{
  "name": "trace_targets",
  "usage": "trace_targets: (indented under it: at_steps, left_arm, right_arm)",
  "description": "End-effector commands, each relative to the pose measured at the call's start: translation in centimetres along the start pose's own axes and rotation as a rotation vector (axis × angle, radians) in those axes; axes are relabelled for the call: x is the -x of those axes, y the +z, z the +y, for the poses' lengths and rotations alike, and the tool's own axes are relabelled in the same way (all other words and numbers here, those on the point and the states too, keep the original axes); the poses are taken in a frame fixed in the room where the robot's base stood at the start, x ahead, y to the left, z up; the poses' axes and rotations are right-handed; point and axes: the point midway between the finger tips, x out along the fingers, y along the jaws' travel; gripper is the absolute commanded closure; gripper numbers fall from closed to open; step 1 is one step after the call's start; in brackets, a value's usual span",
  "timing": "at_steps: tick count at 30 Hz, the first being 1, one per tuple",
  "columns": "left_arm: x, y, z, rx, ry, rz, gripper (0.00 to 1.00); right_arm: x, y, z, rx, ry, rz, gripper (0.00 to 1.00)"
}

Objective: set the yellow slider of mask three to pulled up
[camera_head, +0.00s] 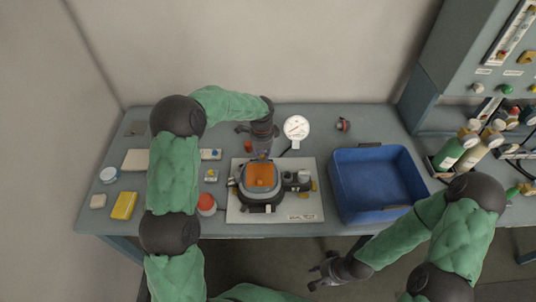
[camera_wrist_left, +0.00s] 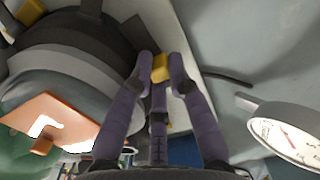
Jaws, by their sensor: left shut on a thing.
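The mask (camera_head: 245,190) with an orange visor lies on a pale board (camera_head: 300,208) in the middle of the table. My left gripper (camera_head: 262,155) reaches down at its far edge. In the left wrist view, its purple fingers (camera_wrist_left: 160,68) are shut on the small yellow slider (camera_wrist_left: 161,68), beside the dark rim of the mask (camera_wrist_left: 75,65). The orange visor (camera_wrist_left: 60,122) shows at lower left there. In the head view the fingers hide the slider, and how far up it sits is unclear. My right gripper (camera_head: 318,276) is empty, fingers spread, in front of the table.
A round white gauge (camera_head: 296,127) stands just right of my left gripper. A blue bin (camera_head: 372,214) is at the right. A red-topped jar (camera_head: 206,204), a yellow block (camera_head: 124,205) and a pale pad (camera_head: 136,159) lie at the left. Bottles (camera_head: 449,153) stand at the far right.

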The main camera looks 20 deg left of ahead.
Motion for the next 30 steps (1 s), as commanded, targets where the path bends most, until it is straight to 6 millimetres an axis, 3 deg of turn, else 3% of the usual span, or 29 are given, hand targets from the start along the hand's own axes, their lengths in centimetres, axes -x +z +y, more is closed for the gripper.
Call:
trace_targets:
  at_steps: [3, 10, 11, 13, 23, 30]
  left_arm:
    - [0.1, 1.4, 0.0, 0.001, 0.001, -0.002, 1.00]
    - [0.0, 1.3, 0.0, 0.000, 0.000, -0.001, 1.00]
    - [0.0, 1.3, 0.0, 0.000, 0.000, -0.001, 0.74]
    - [0.0, 1.2, 0.0, 0.000, 0.001, -0.001, 0.57]
    - [0.1, 1.2, 0.0, 0.000, 0.000, -0.001, 0.57]
    - [2.7, 1.2, -0.1, 0.001, -0.003, 0.001, 0.57]
  right_arm:
    - [0.4, 0.0, -0.1, 0.000, 0.000, 0.000, 0.66]
    - [0.3, 0.0, -0.1, 0.000, 0.000, 0.000, 0.66]
    - [0.3, 0.0, -0.1, 0.000, 0.000, 0.000, 0.66]
    - [0.3, 0.0, -0.1, 0.000, 0.000, 0.000, 0.66]
    - [0.3, 0.0, -0.1, 0.000, 0.000, 0.000, 0.66]
    - [0.3, 0.0, -0.1, 0.000, 0.000, 0.000, 0.66]
